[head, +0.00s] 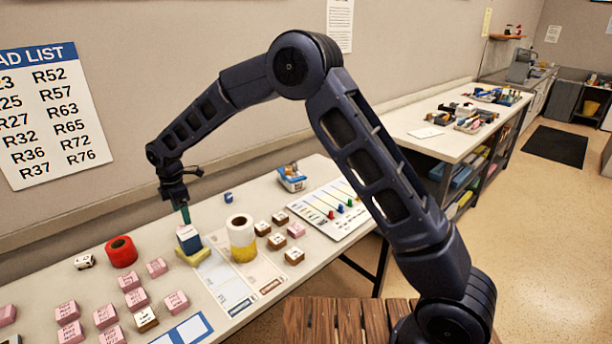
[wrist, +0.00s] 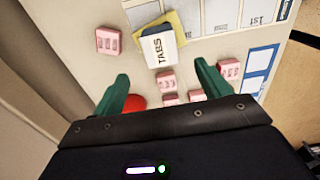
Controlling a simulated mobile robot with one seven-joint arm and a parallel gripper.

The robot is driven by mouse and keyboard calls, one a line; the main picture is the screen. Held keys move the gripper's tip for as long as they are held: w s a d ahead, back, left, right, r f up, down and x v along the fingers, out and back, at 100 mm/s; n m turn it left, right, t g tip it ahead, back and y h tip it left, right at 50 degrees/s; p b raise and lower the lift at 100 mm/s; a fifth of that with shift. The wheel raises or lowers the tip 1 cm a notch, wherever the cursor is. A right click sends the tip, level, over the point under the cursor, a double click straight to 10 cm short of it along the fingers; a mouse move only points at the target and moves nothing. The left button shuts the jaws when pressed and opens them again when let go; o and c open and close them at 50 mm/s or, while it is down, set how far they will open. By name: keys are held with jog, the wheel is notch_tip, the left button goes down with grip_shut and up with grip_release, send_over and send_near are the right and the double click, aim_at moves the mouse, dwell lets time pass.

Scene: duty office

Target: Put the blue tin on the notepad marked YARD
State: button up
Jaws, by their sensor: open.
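The blue tin (head: 188,240), with a pale top lettered TABS, sits on a yellow pad (head: 196,256). In the wrist view the tin (wrist: 160,48) covers much of the yellow pad (wrist: 178,24); any word on the pad is hidden or unreadable, so I cannot tell whether it is the YARD notepad. My gripper (wrist: 161,72) is open with green fingers spread and nothing between them. In the head view my gripper (head: 184,214) hangs just above the tin, and I cannot tell whether a finger touches it.
A white-and-yellow roll (head: 242,238) stands close right of the tin. A red roll (head: 121,252) and several pink blocks (head: 137,298) lie to the left and front. Brown-and-white blocks (head: 276,241) and a marker board (head: 335,208) are farther right.

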jog(key=w+d+r+m, duration=0.2)
jog(key=w+d+r, duration=0.15)
jog(key=d, duration=0.25)
jog(key=w+d+r+m+t, duration=0.1)
jog(key=w+d+r+m, duration=0.15)
jog(key=d+r, duration=0.35)
jog(key=w+d+r+m, duration=0.2)
jog(key=w+d+r, duration=0.2)
jog(key=d, duration=0.3)
jog(key=d+r+m, duration=0.3)
jog(key=d+r, duration=0.1)
jog(key=d, duration=0.5)
jog(key=d+r+m, duration=0.2)
jog(key=d+r, duration=0.2)
jog(key=d, duration=0.6)
jog(key=s+d+r+m+t, duration=0.1)
jog(key=s+d+m, duration=0.3)
jog(key=d, duration=0.5)
jog(key=s+d+r+m+t, duration=0.1)
jog(key=s+d+r+m, duration=0.2)
jog(key=d, duration=0.5)
jog(key=s+d+m+t, duration=0.1)
jog(key=s+d+m, duration=0.35)
jog(key=d, duration=0.45)
jog(key=s+d+f+m, duration=0.3)
jog(key=s+d+m, duration=0.1)
jog(key=s+d, duration=0.3)
jog(key=shift+s+t, duration=0.3)
jog(key=shift+s, duration=0.9)
jog(key=shift+f, duration=0.1)
